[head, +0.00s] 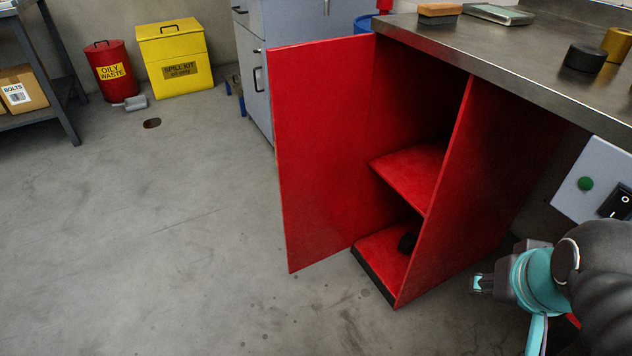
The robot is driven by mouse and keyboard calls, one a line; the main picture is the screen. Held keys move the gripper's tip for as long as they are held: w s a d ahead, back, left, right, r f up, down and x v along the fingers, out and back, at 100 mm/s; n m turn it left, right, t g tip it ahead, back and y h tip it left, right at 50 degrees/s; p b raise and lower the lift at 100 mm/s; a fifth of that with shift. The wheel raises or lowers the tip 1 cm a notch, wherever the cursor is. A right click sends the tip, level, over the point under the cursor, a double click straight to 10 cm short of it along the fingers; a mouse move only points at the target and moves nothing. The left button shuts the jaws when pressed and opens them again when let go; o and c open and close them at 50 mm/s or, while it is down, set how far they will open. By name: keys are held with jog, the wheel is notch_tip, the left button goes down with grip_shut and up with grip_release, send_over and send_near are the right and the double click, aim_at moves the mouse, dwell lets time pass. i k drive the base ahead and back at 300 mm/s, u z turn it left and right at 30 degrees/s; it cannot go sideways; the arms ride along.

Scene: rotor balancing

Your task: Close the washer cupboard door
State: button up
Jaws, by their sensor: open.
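The red washer cupboard (466,190) stands under the metal bench. Its red door (320,150) is swung wide open to the left, with its inner face and the cupboard's inside showing. My gripper (478,284) is at the lower right, to the right of the cupboard and apart from the door. It is open, and no object shows between its fingers. My arm hides part of the gripper.
The steel bench top (520,45) overhangs the cupboard, with a black cylinder (585,57) and a brush (439,13) on it. A switch box (598,185) is near my arm. A grey cabinet (254,75) stands behind the door. The concrete floor (180,240) left of the door is clear.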

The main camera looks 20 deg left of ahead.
aim_at(320, 90)
jog(key=k, duration=0.35)
jog(key=u, duration=1.95)
jog(key=i, duration=2.9)
jog(key=z, duration=3.45)
